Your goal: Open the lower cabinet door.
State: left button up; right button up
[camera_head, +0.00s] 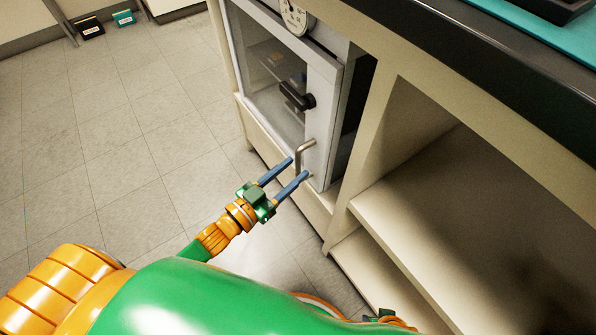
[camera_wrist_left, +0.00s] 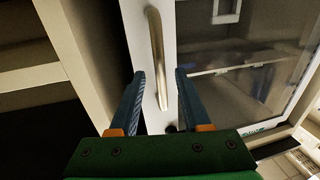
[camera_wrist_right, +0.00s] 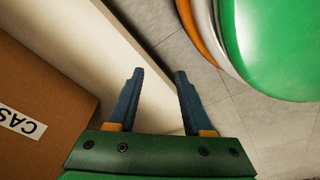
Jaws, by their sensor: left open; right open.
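The lower cabinet door (camera_head: 318,135) is a light grey frame around a glass pane, and it looks shut. It carries a bent metal bar handle (camera_head: 299,157) low on its right side and a black knob (camera_head: 297,97) above. My left gripper (camera_head: 298,167) is open at the handle's lower part. In the left wrist view the handle (camera_wrist_left: 157,55) runs down between the two open fingers (camera_wrist_left: 160,74); no grip on it shows. My right gripper (camera_wrist_right: 159,72) is open and empty, beside a beige panel.
Open beige shelving (camera_head: 385,215) stands right of the cabinet, under a dark-edged worktop (camera_head: 480,60). A brown box (camera_wrist_right: 40,100) with a white label lies left of my right gripper. Tiled floor (camera_head: 130,150) is clear at left, with small black and teal boxes far back.

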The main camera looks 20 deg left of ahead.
pick_arm(q)
jog(key=x, duration=0.2)
jog(key=shift+w+d, duration=0.1)
jog(key=shift+w, duration=0.15)
grip_shut()
jog(key=shift+f, duration=0.1)
dwell(1.1)
